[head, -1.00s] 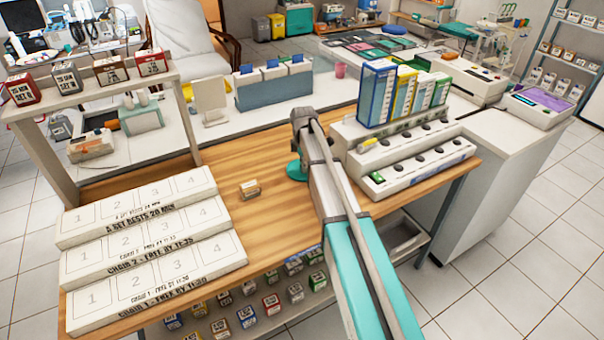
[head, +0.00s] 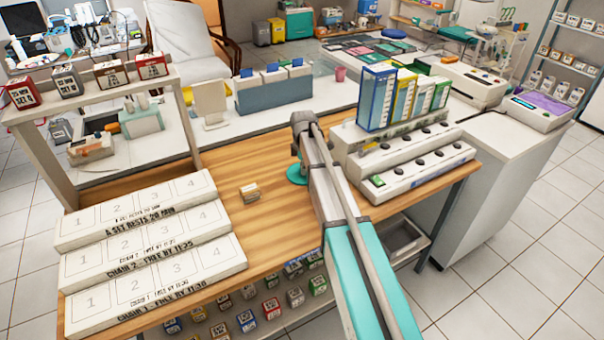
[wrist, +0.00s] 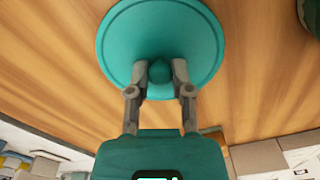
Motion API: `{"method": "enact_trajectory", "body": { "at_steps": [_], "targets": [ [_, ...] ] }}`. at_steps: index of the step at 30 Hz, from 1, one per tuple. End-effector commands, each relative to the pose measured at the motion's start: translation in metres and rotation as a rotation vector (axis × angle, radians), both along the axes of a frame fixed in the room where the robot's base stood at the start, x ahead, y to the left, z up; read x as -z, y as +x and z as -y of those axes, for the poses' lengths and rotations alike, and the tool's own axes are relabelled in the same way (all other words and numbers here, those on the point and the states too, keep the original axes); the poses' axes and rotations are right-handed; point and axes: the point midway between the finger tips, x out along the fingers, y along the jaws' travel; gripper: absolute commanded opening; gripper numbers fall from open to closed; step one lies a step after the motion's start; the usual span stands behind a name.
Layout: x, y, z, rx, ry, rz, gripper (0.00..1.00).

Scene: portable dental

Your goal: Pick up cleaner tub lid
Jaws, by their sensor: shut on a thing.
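The cleaner tub lid is a round teal disc (wrist: 160,25) with a small knob at its middle, seen from above in the wrist view. My gripper (wrist: 161,72) is shut on this knob, one grey finger on each side. In the head view, the teal lid (head: 297,175) shows beside my arm, over the wooden table. I cannot tell how far it is from the tabletop. My arm hides part of it there. A dark green round thing (wrist: 312,14) is cut off at the wrist view's upper right; I cannot tell whether it is the tub.
White stepped trays (head: 150,255) stand at the left of the wooden table (head: 215,160). A small box (head: 250,192) lies between them and the lid. A white stepped rack (head: 400,165) with coloured boxes stands close on the right. Bare wood surrounds the lid.

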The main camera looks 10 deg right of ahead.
Motion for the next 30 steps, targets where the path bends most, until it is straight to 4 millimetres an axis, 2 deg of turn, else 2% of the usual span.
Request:
{"method": "enact_trajectory", "body": {
  "at_steps": [17,23,30],
  "targets": [
    [-0.005,0.0,0.0,0.0,0.0,0.0,0.14],
    [-0.017,0.0,0.001,0.001,0.0,0.0,0.14],
    [-0.04,-0.004,0.001,0.001,0.0,0.0,0.14]
  ]
}}
